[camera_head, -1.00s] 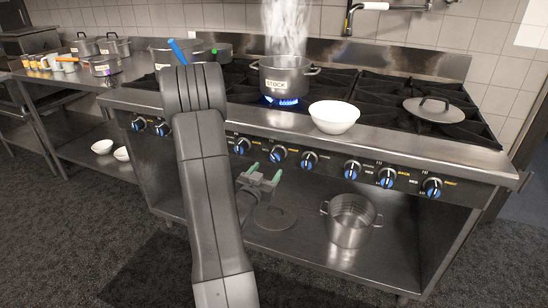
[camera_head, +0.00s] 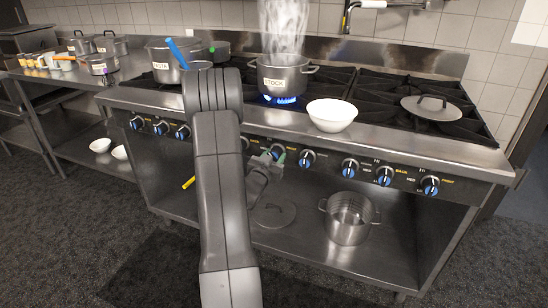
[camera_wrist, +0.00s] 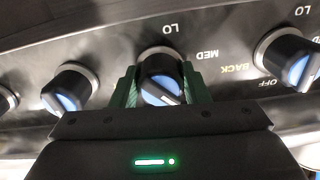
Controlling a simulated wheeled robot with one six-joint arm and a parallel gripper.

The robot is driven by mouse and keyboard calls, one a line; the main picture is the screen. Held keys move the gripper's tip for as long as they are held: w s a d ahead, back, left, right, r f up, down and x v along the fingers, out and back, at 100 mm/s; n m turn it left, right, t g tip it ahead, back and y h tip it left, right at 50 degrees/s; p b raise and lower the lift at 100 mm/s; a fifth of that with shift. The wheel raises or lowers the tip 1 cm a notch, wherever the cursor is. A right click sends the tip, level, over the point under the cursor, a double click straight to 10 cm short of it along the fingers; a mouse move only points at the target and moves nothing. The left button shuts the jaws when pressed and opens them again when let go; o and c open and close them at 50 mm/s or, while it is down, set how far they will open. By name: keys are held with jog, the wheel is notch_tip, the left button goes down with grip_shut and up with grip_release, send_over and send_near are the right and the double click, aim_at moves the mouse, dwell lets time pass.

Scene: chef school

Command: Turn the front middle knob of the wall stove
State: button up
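The wall stove (camera_head: 400,150) has a row of blue-faced black knobs along its front panel. My gripper (camera_head: 276,157) is at this panel, at a knob near the middle (camera_head: 278,149), and my arm covers part of the row to its left. In the wrist view, the green fingers of my gripper (camera_wrist: 160,88) stand on either side of that knob (camera_wrist: 161,75), very close to its sides. They look open around it; whether they touch it is hard to see. Its white pointer line is tilted. The labels LO and MED show beside it.
Neighbouring knobs sit close by on the left (camera_wrist: 70,88) and right (camera_wrist: 288,58). A steaming stock pot (camera_head: 283,75) stands over a blue flame. A white bowl (camera_head: 332,115) sits near the front edge. A steel pot (camera_head: 348,218) is on the lower shelf.

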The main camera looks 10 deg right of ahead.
jog(key=c, duration=0.3)
jog(key=n+b, duration=0.1)
jog(key=n, duration=0.4)
jog(key=shift+d+n, duration=0.1)
jog(key=shift+n, duration=0.2)
jog(key=n, duration=0.6)
jog(key=shift+s+r+p, duration=0.1)
jog(key=shift+r+p, duration=0.05)
jog(key=shift+p, duration=0.2)
jog(key=n+p, duration=0.1)
jog(key=n, duration=0.5)
jog(key=shift+d+r+n+p, duration=0.1)
jog(key=shift+n+p, duration=0.25)
jog(key=shift+n, duration=0.05)
jog(key=n+p, duration=0.1)
jog(key=n, duration=0.4)
jog(key=shift+p, duration=0.35)
jog(key=shift+n, duration=0.3)
